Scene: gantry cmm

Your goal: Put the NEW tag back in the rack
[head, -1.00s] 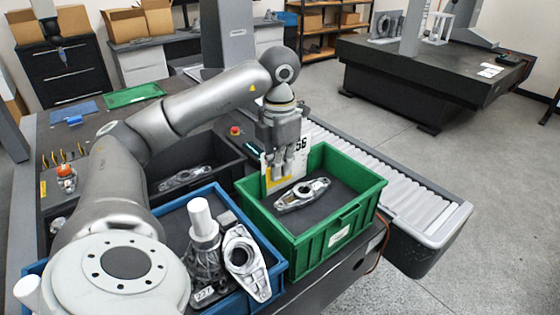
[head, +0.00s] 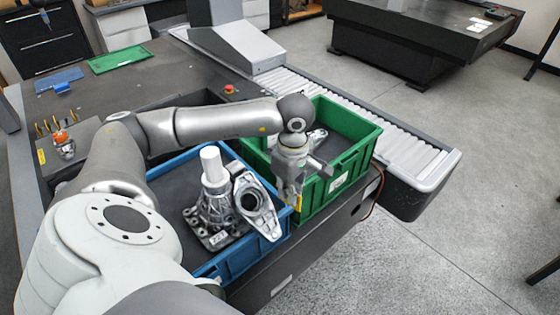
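My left gripper (head: 291,188) points down at the front left corner of the green bin, near the right end of the blue bin. A small yellowish patch shows at its fingers; I cannot tell whether this is a held tag, and the finger opening is unclear. Several small yellow-topped pieces (head: 56,126) stand in a row on the dark table at the left, perhaps the tag rack. No lettering reading NEW is legible. My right gripper is out of view.
The blue bin (head: 236,267) holds a metal housing (head: 212,215) with a white cylinder and a flat metal bracket (head: 257,207). The green bin (head: 346,172) holds another metal part. An orange-topped item (head: 62,143) stands at the left. A roller conveyor (head: 395,133) runs behind.

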